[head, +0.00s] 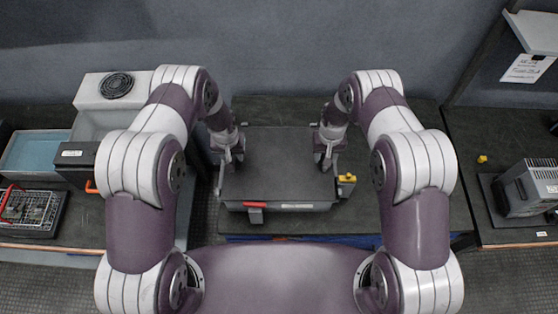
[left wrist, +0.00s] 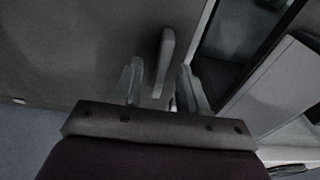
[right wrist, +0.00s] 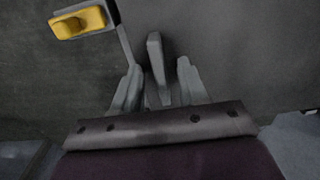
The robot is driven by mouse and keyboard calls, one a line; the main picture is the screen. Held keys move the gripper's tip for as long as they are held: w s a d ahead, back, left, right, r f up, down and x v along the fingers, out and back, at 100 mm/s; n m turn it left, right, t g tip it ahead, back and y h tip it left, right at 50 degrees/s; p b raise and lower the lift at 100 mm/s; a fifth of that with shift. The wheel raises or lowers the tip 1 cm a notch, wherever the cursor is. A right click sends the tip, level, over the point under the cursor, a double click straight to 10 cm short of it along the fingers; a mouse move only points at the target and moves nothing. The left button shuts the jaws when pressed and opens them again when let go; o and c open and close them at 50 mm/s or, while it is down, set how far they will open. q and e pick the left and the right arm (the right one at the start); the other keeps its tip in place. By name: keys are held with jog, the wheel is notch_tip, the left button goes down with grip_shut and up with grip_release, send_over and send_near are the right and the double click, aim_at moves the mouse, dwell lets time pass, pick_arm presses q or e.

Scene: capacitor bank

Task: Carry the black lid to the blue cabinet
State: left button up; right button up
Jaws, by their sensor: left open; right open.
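In each wrist view a grey upright tab, perhaps a handle, stands between the fingers: left wrist (left wrist: 164,62), right wrist (right wrist: 157,68). Contact cannot be told. Blue cabinet surfaces (head: 366,241) show below the bench's front edge.
At left are a grey unit with a round black vent (head: 116,85), a blue tray (head: 36,153), a dark box (head: 75,160) and a wire basket (head: 28,208). At right, a grey device (head: 528,187) stands on another bench.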

pick_arm(q)
jog(key=shift+a, duration=0.1)
pick_arm(e)
jog(key=shift+a, duration=0.1)
pick_arm(q)
grip_shut()
pick_arm(e)
grip_shut()
pick_arm(q)
jog(key=shift+r, duration=0.15)
pick_arm(e)
jog(key=shift+r, duration=0.15)
dwell(0.7)
